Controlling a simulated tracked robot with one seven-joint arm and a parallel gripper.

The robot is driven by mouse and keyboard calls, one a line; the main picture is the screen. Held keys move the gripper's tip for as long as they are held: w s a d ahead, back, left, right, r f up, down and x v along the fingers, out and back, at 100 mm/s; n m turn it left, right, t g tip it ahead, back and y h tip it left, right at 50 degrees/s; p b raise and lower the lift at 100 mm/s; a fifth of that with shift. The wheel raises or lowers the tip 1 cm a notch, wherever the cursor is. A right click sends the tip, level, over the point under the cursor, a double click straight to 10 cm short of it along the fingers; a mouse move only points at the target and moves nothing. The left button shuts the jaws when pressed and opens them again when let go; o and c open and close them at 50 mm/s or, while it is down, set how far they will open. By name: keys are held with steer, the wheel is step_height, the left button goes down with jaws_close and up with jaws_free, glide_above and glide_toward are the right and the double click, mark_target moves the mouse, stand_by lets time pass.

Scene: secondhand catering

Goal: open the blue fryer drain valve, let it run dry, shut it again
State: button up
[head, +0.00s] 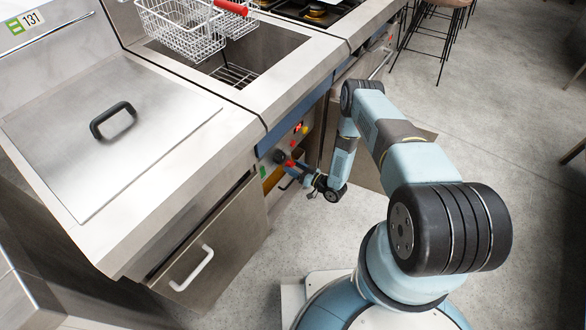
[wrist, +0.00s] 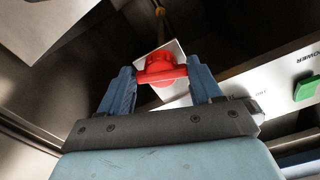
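A red valve handle (wrist: 160,74) on a pale square plate (wrist: 168,97) shows in the wrist view, between the two blue fingers of my gripper (wrist: 161,80). The fingers meet the two ends of its crossbar, and my gripper looks shut on it. In the head view my gripper (head: 303,174) is at the front of the steel fryer cabinet, low under the counter edge, with a bit of red (head: 290,163) at its tip. A blue strip (head: 298,112) runs along the fryer front. The valve's outlet and any flow are hidden.
A green power switch (wrist: 307,88) is right of my gripper in the wrist view. Wire baskets (head: 185,28) stand over an open steel well. A lidded section (head: 110,130) and a cabinet door with a white handle (head: 193,268) are at left.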

steer(key=c, duration=0.6)
steer(key=shift+w+d+n, duration=0.1)
steer(key=shift+d+n, duration=0.05)
steer(key=shift+n, duration=1.95)
steer(key=o, duration=1.1)
steer(key=v, duration=1.3)
steer(key=shift+s+d+f, duration=0.1)
steer(key=shift+s+d, duration=0.1)
steer(key=shift+s, duration=0.15)
